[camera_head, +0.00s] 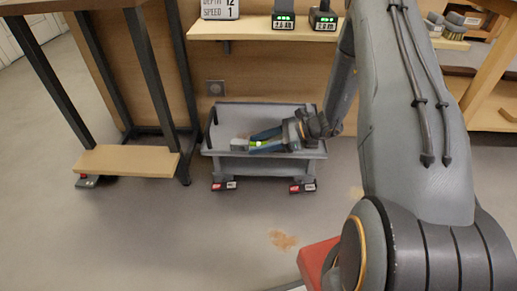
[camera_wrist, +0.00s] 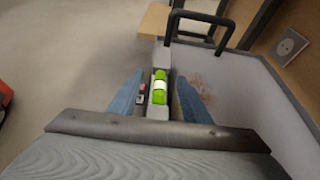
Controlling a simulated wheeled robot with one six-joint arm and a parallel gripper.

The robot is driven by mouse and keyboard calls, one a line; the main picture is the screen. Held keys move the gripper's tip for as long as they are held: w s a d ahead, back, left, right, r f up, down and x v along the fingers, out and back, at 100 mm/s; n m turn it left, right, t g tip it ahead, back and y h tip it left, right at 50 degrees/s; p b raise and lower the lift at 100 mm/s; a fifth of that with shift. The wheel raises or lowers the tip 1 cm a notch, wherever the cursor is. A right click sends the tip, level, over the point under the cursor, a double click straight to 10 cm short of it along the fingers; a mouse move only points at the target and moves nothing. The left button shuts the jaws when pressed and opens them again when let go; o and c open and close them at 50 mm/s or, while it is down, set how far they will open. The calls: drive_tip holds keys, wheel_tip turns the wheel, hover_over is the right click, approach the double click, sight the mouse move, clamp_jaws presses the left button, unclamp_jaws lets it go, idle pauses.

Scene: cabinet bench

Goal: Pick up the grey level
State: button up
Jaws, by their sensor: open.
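The grey level (camera_wrist: 161,56) has a bright green vial with a white band. It lies on the grey cart's top tray (camera_head: 262,112). In the head view its grey end (camera_head: 239,144) shows to the left of my fingers, with green between them. My gripper (camera_head: 251,143) is over the tray, reaching in from the right. In the wrist view its two blue fingers (camera_wrist: 159,78) are open, one on each side of the level, with gaps on both sides. The level's near end is hidden behind the gripper body.
The cart has a black handle (camera_wrist: 200,24) at its left end and a raised rim. A wooden board (camera_head: 126,160) on a dark metal frame stands to the left. A wooden shelf (camera_head: 262,30) with displays is behind.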

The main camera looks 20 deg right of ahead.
clamp_jaws()
